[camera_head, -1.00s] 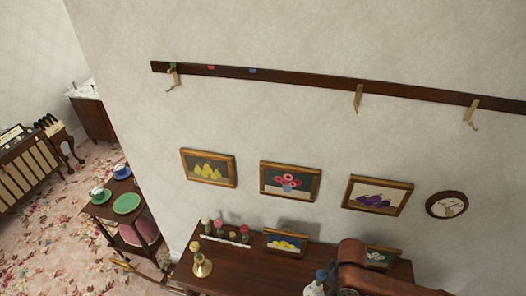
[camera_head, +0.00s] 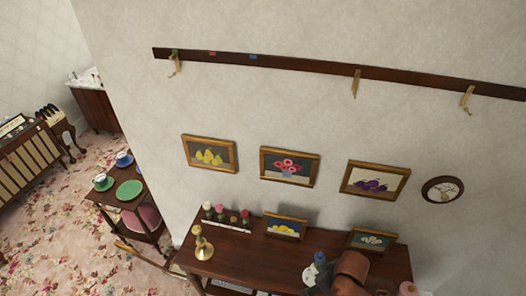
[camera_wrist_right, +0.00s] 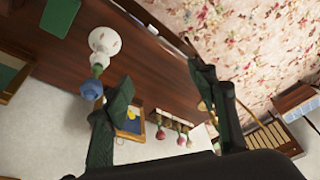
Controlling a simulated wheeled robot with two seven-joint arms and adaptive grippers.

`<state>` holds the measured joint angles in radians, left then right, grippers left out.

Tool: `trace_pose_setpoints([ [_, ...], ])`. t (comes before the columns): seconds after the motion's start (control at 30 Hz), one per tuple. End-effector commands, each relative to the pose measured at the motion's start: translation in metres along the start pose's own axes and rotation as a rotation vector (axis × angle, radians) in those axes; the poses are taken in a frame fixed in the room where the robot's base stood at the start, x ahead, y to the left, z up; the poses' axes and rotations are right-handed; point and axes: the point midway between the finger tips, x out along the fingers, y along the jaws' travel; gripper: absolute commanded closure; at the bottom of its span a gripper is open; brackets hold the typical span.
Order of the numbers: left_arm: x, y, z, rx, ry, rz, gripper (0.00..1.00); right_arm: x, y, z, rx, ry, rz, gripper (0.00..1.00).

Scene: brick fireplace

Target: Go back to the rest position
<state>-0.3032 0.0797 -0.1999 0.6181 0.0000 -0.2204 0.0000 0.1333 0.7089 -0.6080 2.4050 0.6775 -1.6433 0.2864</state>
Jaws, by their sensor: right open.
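My right gripper (camera_wrist_right: 158,75) shows in the right wrist view with its two dark green fingers spread apart and nothing between them. A brown part of my right arm (camera_head: 350,272) shows at the bottom of the head view, over the front of the dark wooden sideboard (camera_head: 240,252); the fingers are not clear there. A white bell-like piece with a blue top (camera_head: 310,275) stands on the sideboard just left of that arm. It also shows in the wrist view (camera_wrist_right: 104,41), near the left finger but apparently apart from it. My left gripper is not in view.
A brass bell (camera_head: 202,248), a rack of coloured-top pieces (camera_head: 226,226) and two small framed pictures (camera_head: 285,227) stand on the sideboard. Three pictures and an oval frame (camera_head: 442,190) hang above, below a hook rail (camera_head: 310,68). A side table (camera_head: 105,198) stands left on the open floor.

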Motion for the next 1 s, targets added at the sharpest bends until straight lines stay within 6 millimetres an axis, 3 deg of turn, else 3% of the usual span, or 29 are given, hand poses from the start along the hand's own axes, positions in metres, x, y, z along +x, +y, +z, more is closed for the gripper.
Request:
trace_pose_setpoints([
  [0.07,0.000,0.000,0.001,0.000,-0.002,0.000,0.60,0.005,-0.004,0.005,0.071,0.056,0.000,0.47],
  [0.17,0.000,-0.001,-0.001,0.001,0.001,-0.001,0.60,0.006,0.004,0.022,0.184,0.118,0.042,0.47],
  [0.47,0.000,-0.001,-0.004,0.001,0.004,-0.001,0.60,-0.001,0.038,0.123,0.481,0.115,0.221,0.47],
  [0.77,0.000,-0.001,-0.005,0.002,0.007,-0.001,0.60,-0.015,0.042,0.223,0.663,0.011,0.356,0.47],
  [0.8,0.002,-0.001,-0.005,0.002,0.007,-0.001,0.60,-0.011,0.042,0.232,0.675,-0.002,0.366,0.47],
  [1.0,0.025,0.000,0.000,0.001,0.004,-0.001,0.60,0.064,0.055,0.241,0.660,-0.015,0.348,0.47],
])
